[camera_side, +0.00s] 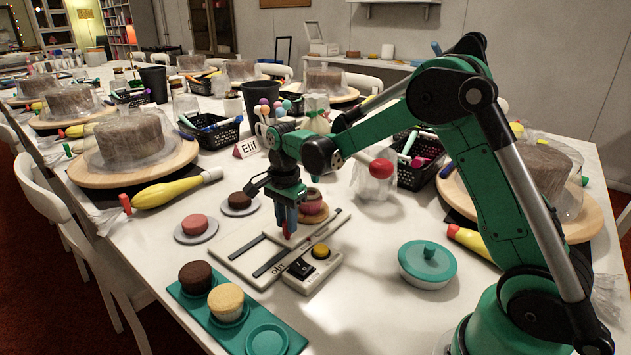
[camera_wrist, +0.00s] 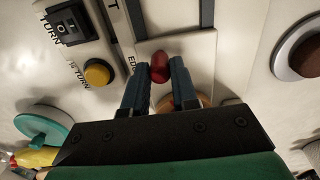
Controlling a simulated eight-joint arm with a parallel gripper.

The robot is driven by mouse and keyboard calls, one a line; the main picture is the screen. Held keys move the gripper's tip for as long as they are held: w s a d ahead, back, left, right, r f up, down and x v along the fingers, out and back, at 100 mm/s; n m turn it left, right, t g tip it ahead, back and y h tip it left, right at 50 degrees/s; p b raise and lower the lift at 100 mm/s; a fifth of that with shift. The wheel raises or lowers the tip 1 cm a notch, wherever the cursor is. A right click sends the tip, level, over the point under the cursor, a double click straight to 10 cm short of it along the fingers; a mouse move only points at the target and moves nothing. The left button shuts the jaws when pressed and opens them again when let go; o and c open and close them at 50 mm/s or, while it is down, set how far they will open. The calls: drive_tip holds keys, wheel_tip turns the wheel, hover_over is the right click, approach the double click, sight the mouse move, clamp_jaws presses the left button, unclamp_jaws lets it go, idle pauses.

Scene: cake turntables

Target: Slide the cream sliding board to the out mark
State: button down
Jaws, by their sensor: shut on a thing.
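The cream sliding board (camera_side: 302,238) lies across a pale track plate (camera_side: 238,247) with two dark slots. The board also shows in the wrist view (camera_wrist: 197,52). A red knob (camera_wrist: 160,67) stands on the board. My gripper (camera_side: 288,232) reaches down over the board and is shut on this knob, one finger on each side in the wrist view. The word "out" (camera_side: 278,270) is printed at the plate's near end, toward the switch box. The board sits beyond that word, apart from it. The far part of the board is partly hidden behind my gripper.
A switch box (camera_side: 312,270) with a black switch and yellow button stands close beside the track plate. A teal tray (camera_side: 240,315) with small cakes is at the front, a teal lidded pot (camera_side: 427,262) at right. Plates with small cakes (camera_side: 197,227) stand left.

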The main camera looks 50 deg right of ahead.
drive_tip(key=shift+a, duration=5.1)
drive_tip(key=c, duration=0.7)
unclamp_jaws()
drive_tip(key=shift+d, duration=0.1)
wheel_tip(320, 180, up, 7)
